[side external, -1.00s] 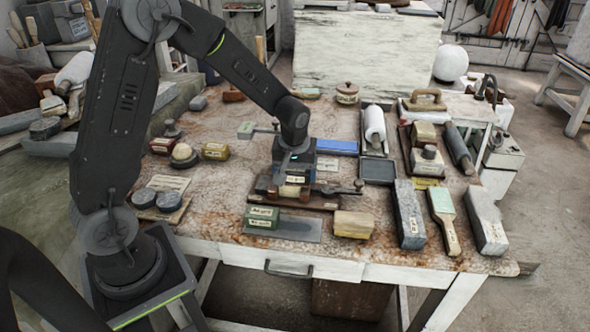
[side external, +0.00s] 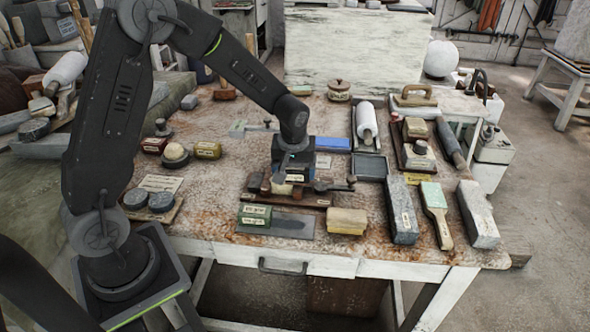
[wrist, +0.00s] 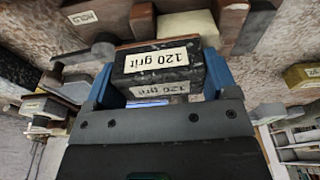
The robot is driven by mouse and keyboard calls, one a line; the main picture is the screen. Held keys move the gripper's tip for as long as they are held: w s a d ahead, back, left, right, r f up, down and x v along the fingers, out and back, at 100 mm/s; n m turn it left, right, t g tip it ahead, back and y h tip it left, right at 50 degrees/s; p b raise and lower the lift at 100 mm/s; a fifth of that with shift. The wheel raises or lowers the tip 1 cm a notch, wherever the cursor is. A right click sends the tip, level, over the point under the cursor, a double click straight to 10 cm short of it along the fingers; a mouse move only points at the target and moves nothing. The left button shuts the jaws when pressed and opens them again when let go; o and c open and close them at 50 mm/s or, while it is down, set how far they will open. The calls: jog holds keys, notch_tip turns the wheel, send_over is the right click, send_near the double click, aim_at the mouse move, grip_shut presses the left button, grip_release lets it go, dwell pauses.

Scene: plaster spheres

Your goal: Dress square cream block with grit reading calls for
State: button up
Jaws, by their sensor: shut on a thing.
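My gripper (wrist: 160,85) has its blue fingers shut on a black block labelled "120 grit" (wrist: 160,68). In the side view, my gripper (side external: 292,180) is low over a dark wooden holding fixture (side external: 315,199) near the middle of the bench. In the wrist view, a cream block (wrist: 172,24) sits just beyond the grit block, between brown wooden jaws; its lower part is hidden. I cannot tell whether the grit block touches it.
A yellowish block (side external: 347,221) lies right of a flat grey plate (side external: 290,227). Red (side external: 154,145) and yellow (side external: 208,151) labelled blocks stand at left. The front edge is close.

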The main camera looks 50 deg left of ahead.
jog(key=shift+s+a, duration=1.3)
jog(key=shift+s, duration=0.15)
jog(key=shift+w+d, duration=1.55)
jog(key=shift+w, duration=0.1)
jog(key=shift+s+a, duration=1.05)
jog(key=shift+s+a+f, duration=0.1)
jog(key=shift+s+a, duration=0.4)
jog(key=shift+s, duration=0.1)
jog(key=shift+w+d+r, duration=0.7)
jog(key=shift+w+d, duration=0.1)
jog(key=shift+w, duration=0.05)
